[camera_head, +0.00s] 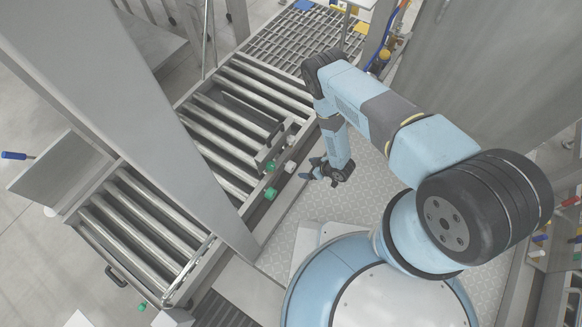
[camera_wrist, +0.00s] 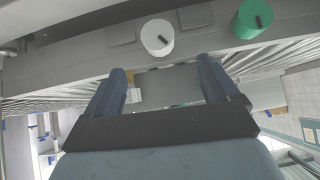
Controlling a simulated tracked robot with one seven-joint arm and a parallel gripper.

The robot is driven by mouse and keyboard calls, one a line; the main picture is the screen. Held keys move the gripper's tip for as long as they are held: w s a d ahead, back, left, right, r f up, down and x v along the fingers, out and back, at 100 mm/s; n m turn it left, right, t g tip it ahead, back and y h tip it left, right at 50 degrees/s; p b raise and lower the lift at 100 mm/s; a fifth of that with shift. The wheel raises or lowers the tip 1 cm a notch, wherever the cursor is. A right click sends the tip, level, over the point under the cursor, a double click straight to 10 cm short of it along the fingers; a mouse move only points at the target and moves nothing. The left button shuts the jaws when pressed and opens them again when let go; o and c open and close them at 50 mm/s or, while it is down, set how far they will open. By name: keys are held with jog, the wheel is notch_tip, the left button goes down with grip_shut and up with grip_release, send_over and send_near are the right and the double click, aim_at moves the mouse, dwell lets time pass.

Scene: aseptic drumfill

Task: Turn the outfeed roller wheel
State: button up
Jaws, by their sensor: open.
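A conveyor of grey metal rollers (camera_head: 215,135) runs along the left of the head view. Small knob-like wheels sit on its side: a white one (camera_head: 291,167), a green one (camera_head: 270,193) and another green one near them. Which is the outfeed roller wheel I cannot tell. My gripper (camera_head: 312,172) is to the right of the white wheel, apart from it. In the wrist view my gripper (camera_wrist: 162,70) is open and empty. The white wheel (camera_wrist: 157,38), with a dark slot mark, shows just beyond the fingers, and a green wheel (camera_wrist: 252,18) lies to its right.
A large grey post (camera_head: 150,110) crosses in front of the conveyor. A second roller section (camera_head: 140,225) lies at lower left, with a green knob (camera_head: 142,306) by its end. Patterned floor plate (camera_head: 370,185) is clear beside my arm. A metal wall (camera_head: 490,70) stands at right.

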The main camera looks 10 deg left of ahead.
aim_at(294, 166)
jog(key=x, duration=1.3)
jog(key=shift+w+a+f, duration=0.15)
jog(key=shift+w+a, duration=0.05)
jog(key=shift+w, duration=0.1)
jog(key=c, duration=0.9)
jog(key=shift+c, duration=0.2)
jog(key=shift+w+m+g+y, duration=0.15)
jog(key=shift+m+g+y, duration=0.65)
jog(key=shift+g, duration=0.6)
